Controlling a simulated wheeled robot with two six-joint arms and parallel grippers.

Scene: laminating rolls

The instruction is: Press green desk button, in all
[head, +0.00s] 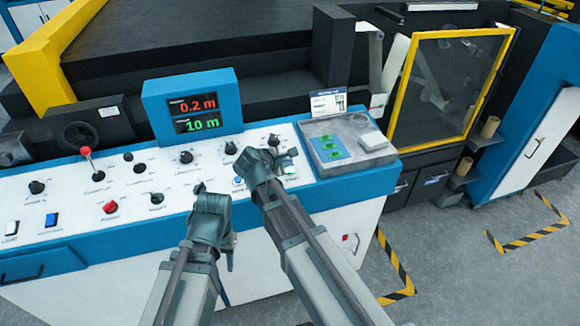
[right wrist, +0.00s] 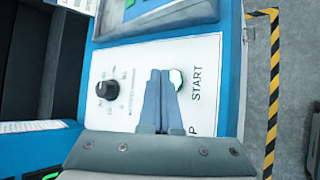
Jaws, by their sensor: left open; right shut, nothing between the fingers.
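The green desk button (head: 289,169) is a small, pale, lit button with a green tint, on the white panel near the grey tray. In the right wrist view the button (right wrist: 176,79) sits beside the word START. My right gripper (right wrist: 160,74) is shut and empty, its tips over the panel just beside the button and overlapping its edge in the picture. I cannot tell whether they touch it. In the head view my right gripper (head: 284,159) is partly hidden by its own wrist. My left gripper (head: 230,250) hangs open at the desk's front, its fingers mostly hidden.
A blue display (head: 194,108) reads 0.2 m in red and 10 m in green. A black knob (right wrist: 107,90) stands beside the button. A grey tray (head: 320,130) with green-marked cards lies to the right. A red-topped lever (head: 86,152) and red button (head: 110,207) are further left.

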